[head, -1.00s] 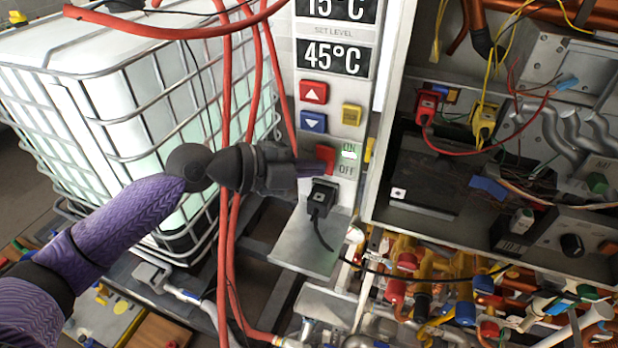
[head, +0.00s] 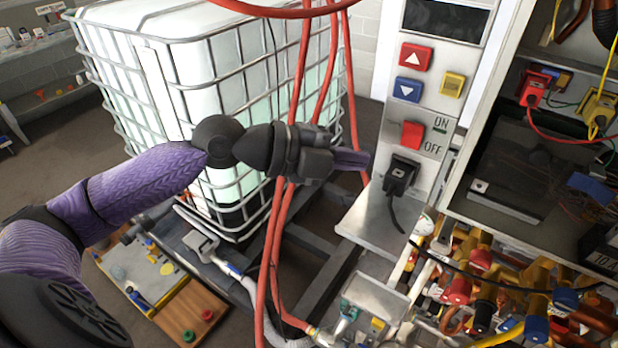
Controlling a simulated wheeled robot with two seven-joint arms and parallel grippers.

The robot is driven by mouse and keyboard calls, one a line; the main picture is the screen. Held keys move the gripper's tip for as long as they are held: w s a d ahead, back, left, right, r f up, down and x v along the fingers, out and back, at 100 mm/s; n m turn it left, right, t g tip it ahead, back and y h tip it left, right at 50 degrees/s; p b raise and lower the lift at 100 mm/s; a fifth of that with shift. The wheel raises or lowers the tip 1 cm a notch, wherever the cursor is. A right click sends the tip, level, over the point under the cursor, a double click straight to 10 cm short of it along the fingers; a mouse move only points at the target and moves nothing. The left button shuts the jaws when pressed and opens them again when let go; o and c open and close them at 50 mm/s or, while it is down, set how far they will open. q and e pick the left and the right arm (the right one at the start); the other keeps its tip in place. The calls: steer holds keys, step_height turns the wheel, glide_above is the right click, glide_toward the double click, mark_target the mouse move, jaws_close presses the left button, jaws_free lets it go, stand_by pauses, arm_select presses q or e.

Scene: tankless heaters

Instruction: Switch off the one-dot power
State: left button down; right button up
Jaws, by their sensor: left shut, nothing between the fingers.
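The red power switch (head: 412,135) sits on the light grey control panel (head: 414,209), beside the ON and OFF labels. The indicator by ON is dark green and unlit. The display (head: 446,19) at the top is dark. A black plug (head: 401,176) with a small pale mark is in the panel below the switch. A small white tag with one dark dot (head: 479,187) is inside the open cabinet at the right. My left gripper (head: 368,160) is shut and empty, left of the switch and apart from it in the picture. My right gripper is not in view.
Red hoses (head: 297,110) hang behind my left gripper, in front of the caged white tank (head: 190,85). A metal shelf (head: 378,222) juts out below the plug. Crowded pipes and valves (head: 480,275) fill the lower right. Red and blue arrow buttons sit above the switch.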

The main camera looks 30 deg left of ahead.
arm_select(q)
steer(key=s+a+b, duration=0.2)
steer(key=s+a, duration=0.1)
steer(key=shift+s+a, duration=0.25)
steer(key=shift+a, duration=0.1)
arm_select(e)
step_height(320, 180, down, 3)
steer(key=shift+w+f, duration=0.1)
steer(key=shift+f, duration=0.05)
arm_select(q)
steer(key=shift+s, duration=0.1)
